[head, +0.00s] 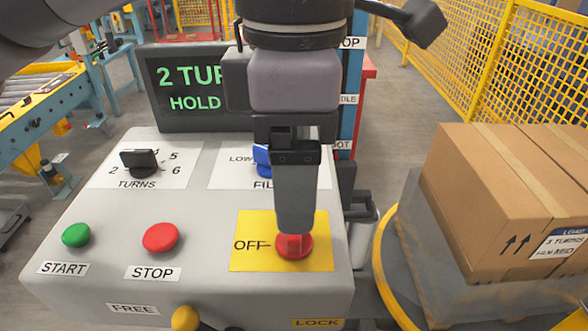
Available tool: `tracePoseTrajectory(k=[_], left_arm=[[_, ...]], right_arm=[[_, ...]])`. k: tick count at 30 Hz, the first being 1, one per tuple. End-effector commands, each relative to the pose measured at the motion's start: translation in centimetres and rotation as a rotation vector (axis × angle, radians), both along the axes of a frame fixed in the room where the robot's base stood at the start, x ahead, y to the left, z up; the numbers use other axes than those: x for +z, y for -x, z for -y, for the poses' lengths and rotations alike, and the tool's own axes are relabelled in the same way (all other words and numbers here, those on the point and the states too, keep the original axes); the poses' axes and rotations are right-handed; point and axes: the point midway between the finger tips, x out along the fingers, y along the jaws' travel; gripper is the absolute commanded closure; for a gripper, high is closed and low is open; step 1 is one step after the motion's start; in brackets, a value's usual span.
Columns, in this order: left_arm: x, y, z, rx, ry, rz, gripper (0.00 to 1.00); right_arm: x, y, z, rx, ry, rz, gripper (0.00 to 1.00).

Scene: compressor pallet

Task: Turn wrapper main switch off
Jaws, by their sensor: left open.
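The red main switch (295,247) sits on a yellow plate (252,224) at the front right of the grey panel. The word OFF and a short line are printed to the left of the switch. My left gripper (295,230) is open and points down at the switch from behind. Its finger overlaps the switch's upper part, so the knob's full direction is hidden. I cannot tell whether the finger touches it. My right gripper is not in view.
The panel (205,218) also carries a green START button (76,235), a red STOP button (161,237), a black TURNS knob (139,162), a partly hidden blue knob (262,158) and a yellow-tipped lever (186,318). A display (185,100) stands behind. Boxes (490,195) stand right.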

Motion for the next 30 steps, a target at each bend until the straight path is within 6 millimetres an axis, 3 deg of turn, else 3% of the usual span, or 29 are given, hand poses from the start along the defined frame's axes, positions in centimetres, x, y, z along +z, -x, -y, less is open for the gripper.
tracePoseTrajectory(k=[5,19,30], left_arm=[[-0.3,0.0,-0.1,0.001,-0.005,0.005,0.22],[-6.5,0.0,-0.1,0.001,-0.005,0.003,0.22],[-7.1,0.0,-0.1,0.001,-0.003,0.004,0.26]], right_arm=[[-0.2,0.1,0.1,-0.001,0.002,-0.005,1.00],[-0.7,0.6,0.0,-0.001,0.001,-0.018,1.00],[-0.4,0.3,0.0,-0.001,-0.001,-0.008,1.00]])
